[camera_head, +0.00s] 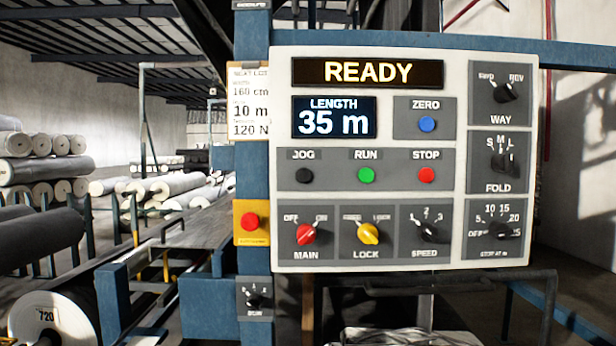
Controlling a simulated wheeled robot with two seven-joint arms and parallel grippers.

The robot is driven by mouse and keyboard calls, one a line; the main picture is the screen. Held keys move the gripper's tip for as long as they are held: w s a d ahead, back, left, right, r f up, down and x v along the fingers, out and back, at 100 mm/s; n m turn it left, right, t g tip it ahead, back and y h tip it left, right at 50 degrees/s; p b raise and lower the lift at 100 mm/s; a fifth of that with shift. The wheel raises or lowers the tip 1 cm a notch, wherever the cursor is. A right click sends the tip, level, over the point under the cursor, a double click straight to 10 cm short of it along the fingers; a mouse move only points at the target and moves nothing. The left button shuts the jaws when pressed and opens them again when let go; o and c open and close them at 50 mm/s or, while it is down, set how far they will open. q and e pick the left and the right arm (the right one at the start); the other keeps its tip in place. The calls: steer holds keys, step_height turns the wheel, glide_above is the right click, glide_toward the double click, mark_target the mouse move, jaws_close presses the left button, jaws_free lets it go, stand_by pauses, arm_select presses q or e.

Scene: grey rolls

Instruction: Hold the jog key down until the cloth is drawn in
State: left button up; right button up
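The jog key (304,175) is a small black round button under the label JOG, at the left of the key row on the light grey control panel (460,200). The display (367,73) above reads READY, and the length display (334,118) reads 35 m. Some light cloth (385,336) shows low in the picture, below the panel. Neither of my grippers is in view, and nothing touches the jog key.
The green RUN key (366,174) and red STOP key (427,174) sit right of JOG. A red button on a yellow box (250,222) is left of the panel. Rolls (40,240) fill the left side. The space before the panel is clear.

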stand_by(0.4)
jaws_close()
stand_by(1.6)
